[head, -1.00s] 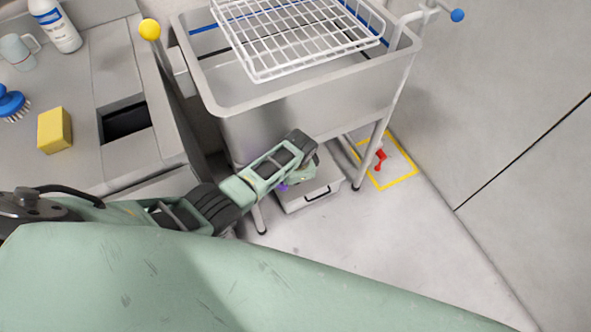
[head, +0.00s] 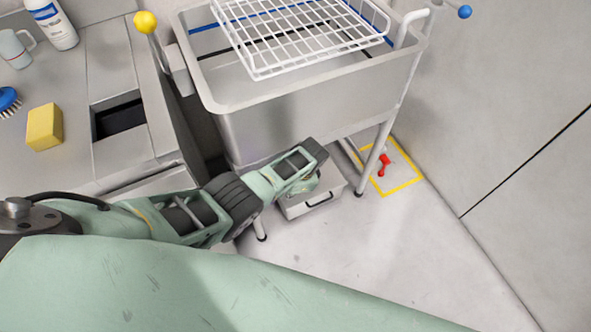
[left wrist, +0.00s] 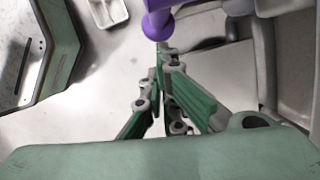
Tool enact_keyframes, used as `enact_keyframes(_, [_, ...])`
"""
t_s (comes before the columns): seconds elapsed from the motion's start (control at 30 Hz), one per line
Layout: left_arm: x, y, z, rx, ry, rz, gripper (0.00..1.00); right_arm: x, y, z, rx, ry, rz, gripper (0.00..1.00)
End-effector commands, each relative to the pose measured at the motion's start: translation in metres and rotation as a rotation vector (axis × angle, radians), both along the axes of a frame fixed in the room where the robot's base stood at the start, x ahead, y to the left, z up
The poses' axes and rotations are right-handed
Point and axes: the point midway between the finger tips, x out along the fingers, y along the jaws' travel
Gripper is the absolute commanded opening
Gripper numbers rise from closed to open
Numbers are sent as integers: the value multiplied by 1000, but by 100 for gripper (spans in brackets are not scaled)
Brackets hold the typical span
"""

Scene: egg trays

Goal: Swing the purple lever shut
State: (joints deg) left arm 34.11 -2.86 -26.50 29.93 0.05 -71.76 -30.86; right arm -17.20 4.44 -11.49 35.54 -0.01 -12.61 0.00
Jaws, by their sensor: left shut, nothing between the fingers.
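The purple lever's knob (left wrist: 157,24) shows at the top centre of the left wrist view, with its stem running up out of the picture. In the head view I cannot make out the lever; my arm and gripper cover that area. My left gripper (left wrist: 163,50) is shut and empty, its fingertips right at the near side of the purple knob. I cannot tell if they touch it. In the head view the left gripper (head: 306,184) is partly hidden under my wrist, low beside the sink basin (head: 270,128). My right gripper is not in view.
A grey box with a black handle (head: 318,199) sits on the floor under the basin. A white wire rack (head: 262,72) lies over the basin. A red item (head: 384,164) stands inside a yellow floor outline. A yellow-knobbed lever (head: 145,22) rises by the counter. Floor at right is clear.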

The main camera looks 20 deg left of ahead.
Motion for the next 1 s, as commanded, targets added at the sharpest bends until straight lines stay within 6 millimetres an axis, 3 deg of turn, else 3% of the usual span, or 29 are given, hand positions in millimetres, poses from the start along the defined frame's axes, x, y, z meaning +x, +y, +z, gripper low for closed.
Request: enact_keyframes(1.0, [-9,9,-8,0,0,1,0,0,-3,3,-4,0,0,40])
